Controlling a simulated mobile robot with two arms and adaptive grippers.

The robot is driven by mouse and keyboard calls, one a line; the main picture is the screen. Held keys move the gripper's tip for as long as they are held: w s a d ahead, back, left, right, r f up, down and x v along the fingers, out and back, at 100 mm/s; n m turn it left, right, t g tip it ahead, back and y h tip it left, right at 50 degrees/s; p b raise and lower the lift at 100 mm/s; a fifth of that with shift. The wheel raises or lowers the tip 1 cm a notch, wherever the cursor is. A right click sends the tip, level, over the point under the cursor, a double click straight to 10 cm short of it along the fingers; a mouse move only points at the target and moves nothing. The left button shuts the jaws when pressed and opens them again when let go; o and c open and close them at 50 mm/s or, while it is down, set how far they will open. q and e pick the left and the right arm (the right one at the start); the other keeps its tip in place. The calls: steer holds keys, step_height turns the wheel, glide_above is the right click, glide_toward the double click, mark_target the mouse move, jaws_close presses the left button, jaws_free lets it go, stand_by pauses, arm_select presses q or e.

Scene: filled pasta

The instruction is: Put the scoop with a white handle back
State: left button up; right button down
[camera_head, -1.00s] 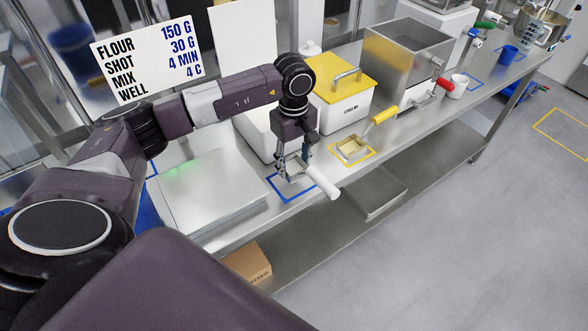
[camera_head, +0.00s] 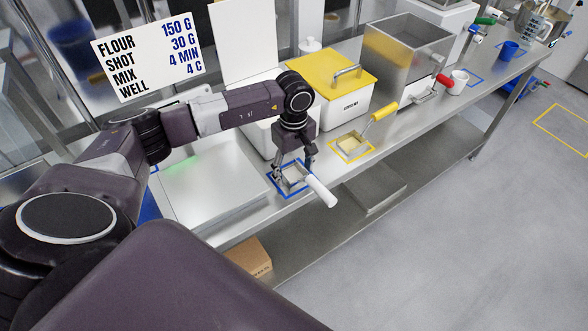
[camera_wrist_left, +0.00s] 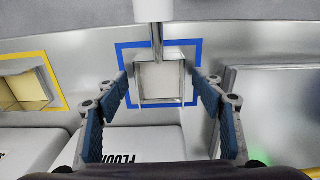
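The scoop with a white handle (camera_head: 321,191) rests inside the blue square outline (camera_head: 287,193) on the steel bench, its handle pointing out past the front edge. My left gripper (camera_head: 293,171) is around the scoop's metal pan. In the left wrist view, the gripper's two blue-padded fingers (camera_wrist_left: 158,88) are spread, with the pan (camera_wrist_left: 162,80) between them and small gaps on both sides. The white handle (camera_wrist_left: 153,10) is at the top of that view, and the blue outline (camera_wrist_left: 158,43) surrounds the pan. My right gripper is not in view.
A yellow-handled scoop (camera_head: 380,111) lies in a yellow outline beside it. Behind stand a yellow-lidded white bin (camera_head: 342,104) and a steel box (camera_head: 404,60). A flat steel plate (camera_head: 215,188) lies to the left.

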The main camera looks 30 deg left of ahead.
arm_select(q)
steer(key=shift+r+p, duration=0.25)
steer(key=shift+p, duration=0.05)
steer(key=shift+r+b, duration=0.3)
steer(key=shift+b, duration=0.05)
step_height(320, 180, up, 11)
steer(key=b, duration=0.3)
steer(key=shift+r, duration=0.1)
